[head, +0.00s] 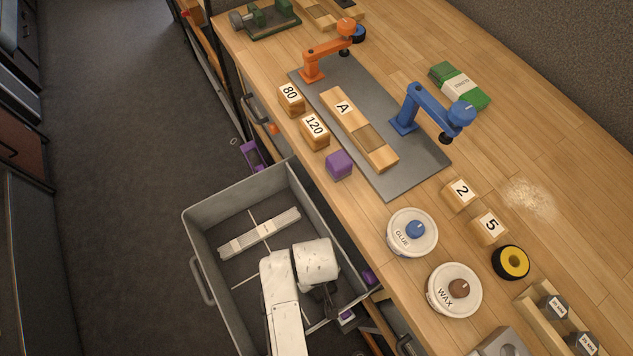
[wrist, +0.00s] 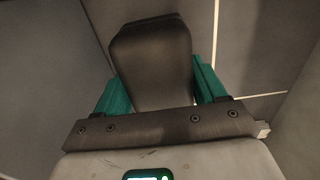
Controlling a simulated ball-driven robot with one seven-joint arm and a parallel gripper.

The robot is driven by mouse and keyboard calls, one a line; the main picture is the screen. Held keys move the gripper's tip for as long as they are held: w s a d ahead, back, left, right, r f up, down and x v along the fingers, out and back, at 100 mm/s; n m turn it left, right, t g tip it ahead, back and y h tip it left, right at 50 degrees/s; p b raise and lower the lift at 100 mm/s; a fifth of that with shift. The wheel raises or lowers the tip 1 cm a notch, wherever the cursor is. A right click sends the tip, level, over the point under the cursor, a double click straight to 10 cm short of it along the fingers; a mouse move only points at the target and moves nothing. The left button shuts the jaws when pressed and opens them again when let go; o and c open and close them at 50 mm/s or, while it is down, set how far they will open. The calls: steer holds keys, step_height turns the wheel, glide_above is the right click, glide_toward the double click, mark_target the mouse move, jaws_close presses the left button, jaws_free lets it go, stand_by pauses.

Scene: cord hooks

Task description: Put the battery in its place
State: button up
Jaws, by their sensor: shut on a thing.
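My gripper (wrist: 158,92) has two teal fingers, shut on a dark grey block with rounded corners, which I take to be the battery (wrist: 152,62). The block stands between the fingers and sticks out past their tips. In the head view my gripper (head: 326,301) hangs low over the right part of an open grey drawer (head: 203,250), mostly hidden behind my own wrist. The held block is hard to make out there. Thin pale lines on the drawer floor mark off areas. No place marked for a battery can be made out.
A pale notched bar (head: 258,232) lies in the drawer. The workbench (head: 545,150) to the right carries a grey mat (head: 415,160), an orange clamp (head: 325,55), a blue clamp (head: 430,110), a purple block (head: 339,164), and glue (head: 403,243) and wax (head: 440,303) tubs near its edge.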

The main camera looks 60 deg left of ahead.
steer(key=shift+f, duration=0.45)
steer(key=o, duration=1.7)
steer(key=shift+s+d+f, duration=0.1)
steer(key=shift+d+f, duration=0.05)
steer(key=r, duration=1.1)
steer(key=shift+a+r, duration=0.3)
steer(key=shift+a, duration=0.05)
